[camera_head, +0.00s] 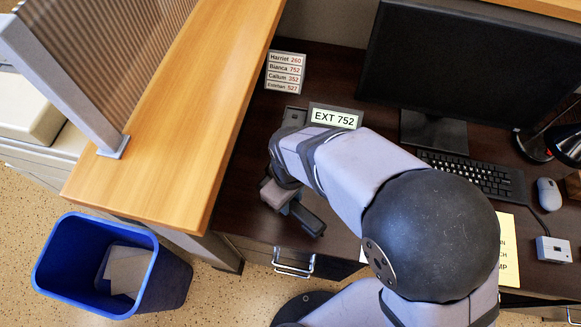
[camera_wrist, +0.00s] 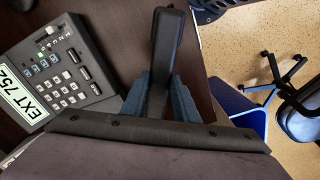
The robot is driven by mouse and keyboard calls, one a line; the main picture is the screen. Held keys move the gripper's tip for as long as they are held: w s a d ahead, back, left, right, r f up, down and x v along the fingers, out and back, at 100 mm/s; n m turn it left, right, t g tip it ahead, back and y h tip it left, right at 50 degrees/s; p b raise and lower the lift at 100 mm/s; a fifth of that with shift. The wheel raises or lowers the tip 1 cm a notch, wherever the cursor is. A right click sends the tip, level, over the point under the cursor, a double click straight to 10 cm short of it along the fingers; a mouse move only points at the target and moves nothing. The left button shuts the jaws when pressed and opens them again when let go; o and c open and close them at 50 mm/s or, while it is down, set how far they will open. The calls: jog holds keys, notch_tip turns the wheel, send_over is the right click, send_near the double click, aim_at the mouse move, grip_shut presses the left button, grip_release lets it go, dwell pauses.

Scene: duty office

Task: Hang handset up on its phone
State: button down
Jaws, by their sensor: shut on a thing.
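The handset (camera_wrist: 168,42) is a long black bar, held between the two blue-grey fingers of my gripper (camera_wrist: 160,88) in the wrist view. In the head view the handset (camera_head: 308,219) shows beside my gripper (camera_head: 283,194), near the front left of the desk. The phone (camera_wrist: 68,62) is a dark grey desk set with pale keys and an EXT 752 label, apart from the handset and to its left in the wrist view. In the head view the phone (camera_head: 294,116) is behind my gripper, mostly hidden by my arm; its label shows.
A card with names (camera_head: 285,72) stands behind the phone. A wooden counter (camera_head: 180,110) borders the desk on the left. A monitor (camera_head: 460,65), keyboard (camera_head: 470,172) and mouse (camera_head: 549,193) are at right. A blue bin (camera_head: 165,284) stands on the floor at lower left.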

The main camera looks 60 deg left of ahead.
aim_at(291, 202)
jog(key=shift+r, duration=2.7)
